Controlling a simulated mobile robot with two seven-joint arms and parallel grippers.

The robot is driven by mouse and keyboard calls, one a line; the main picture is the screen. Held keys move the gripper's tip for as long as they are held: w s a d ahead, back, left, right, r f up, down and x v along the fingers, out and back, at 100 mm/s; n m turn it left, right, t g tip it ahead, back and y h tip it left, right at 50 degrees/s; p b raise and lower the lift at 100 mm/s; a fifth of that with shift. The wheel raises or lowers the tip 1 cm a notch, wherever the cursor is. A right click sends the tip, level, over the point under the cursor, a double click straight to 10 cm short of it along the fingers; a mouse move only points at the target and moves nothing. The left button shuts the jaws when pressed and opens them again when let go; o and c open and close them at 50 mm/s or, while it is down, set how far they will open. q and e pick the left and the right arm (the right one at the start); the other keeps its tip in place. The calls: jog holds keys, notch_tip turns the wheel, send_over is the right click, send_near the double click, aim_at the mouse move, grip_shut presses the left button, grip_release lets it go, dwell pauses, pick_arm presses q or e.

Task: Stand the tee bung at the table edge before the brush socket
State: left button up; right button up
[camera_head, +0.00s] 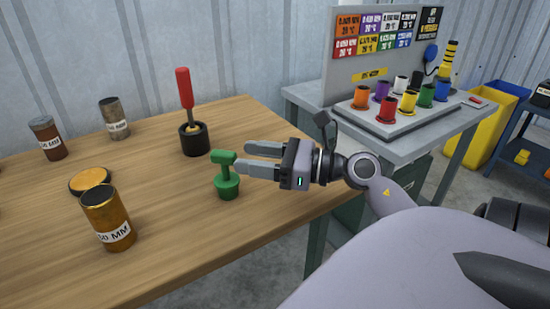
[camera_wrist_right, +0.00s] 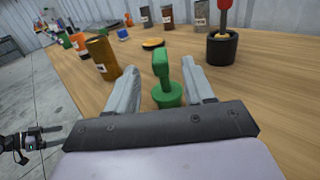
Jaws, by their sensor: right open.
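The green tee bung (camera_head: 227,187) stands upright on the wooden table near its front edge, in front of the brush socket. The brush socket (camera_head: 195,140) is a black cup holding a red-handled brush (camera_head: 185,88). My right gripper (camera_head: 241,158) is open, its fingertips close to the bung's tee handle. In the right wrist view the bung (camera_wrist_right: 163,75) shows between the two fingers, with a gap on each side; contact is not visible. My left gripper (camera_wrist_right: 59,137) shows small at the left of that view, fingers apart and empty, away from the table.
An amber labelled cylinder (camera_head: 108,220) and an orange-topped disc (camera_head: 90,180) stand to the left. A rust cylinder (camera_head: 47,138) and a grey one (camera_head: 114,118) stand farther back. A side bench (camera_head: 405,140) carries coloured cups. The table front between bung and amber cylinder is clear.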

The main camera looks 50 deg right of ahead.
jog(key=shift+b+v, duration=0.35)
jog(key=shift+v, duration=1.7)
